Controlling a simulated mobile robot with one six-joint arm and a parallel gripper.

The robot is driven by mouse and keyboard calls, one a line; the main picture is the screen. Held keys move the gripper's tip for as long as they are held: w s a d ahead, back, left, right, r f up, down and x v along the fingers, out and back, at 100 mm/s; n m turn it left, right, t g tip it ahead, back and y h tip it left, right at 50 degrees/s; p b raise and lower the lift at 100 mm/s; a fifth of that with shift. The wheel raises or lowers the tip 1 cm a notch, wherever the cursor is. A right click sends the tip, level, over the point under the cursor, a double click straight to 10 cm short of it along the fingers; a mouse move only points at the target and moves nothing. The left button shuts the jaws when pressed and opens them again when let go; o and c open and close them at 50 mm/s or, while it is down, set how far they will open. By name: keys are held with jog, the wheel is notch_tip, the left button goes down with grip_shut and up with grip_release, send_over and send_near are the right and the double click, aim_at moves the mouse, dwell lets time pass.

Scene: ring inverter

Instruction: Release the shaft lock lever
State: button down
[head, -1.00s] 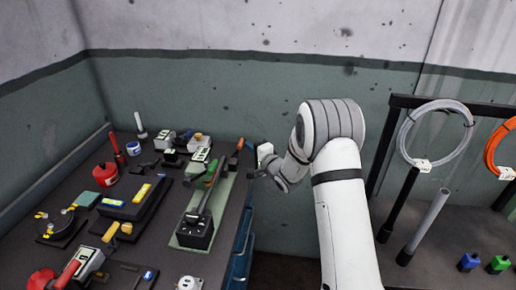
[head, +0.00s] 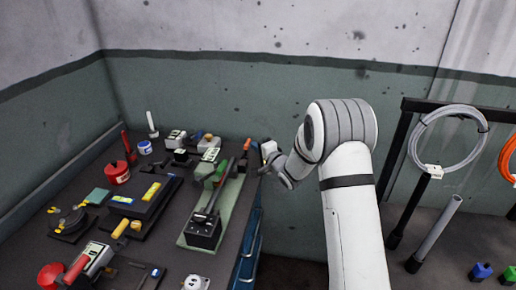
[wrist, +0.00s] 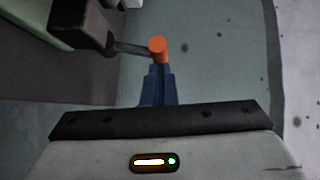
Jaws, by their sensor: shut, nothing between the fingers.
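A lever with an orange end (head: 247,145) stands at the far right end of a pale green plate (head: 226,207) on the workbench. In the wrist view its orange knob (wrist: 157,46) sits on a thin dark rod that comes from a dark block (wrist: 82,24). My gripper (wrist: 158,70) is shut and empty, with its dark blue fingers pointing at the knob. The fingertips overlap the knob's lower edge in the picture; I cannot tell whether they touch. In the head view my gripper (head: 267,150) is just right of the lever.
The plate also carries a green machine part (head: 208,172) and a black block (head: 203,232) joined by a shaft. Tools and a red can (head: 117,173) crowd the bench to the left. A rack with a grey cable coil (head: 447,137) stands at the right.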

jog(key=s+d+r+n+g+h, duration=0.2)
jog(key=s+d+r+h, duration=0.25)
jog(key=s+d, duration=0.55)
jog(key=s+d+r+n+g+h, duration=0.25)
jog(key=s+d+h, duration=0.25)
jog(key=s+d, duration=0.5)
jog(key=s+a+n+g, duration=0.3)
jog(key=s+n+g, duration=0.3)
jog(key=s, duration=1.9)
jog(key=shift+r+g+b, duration=0.25)
jog(key=shift+g+b, duration=0.1)
jog(key=shift+g, duration=0.2)
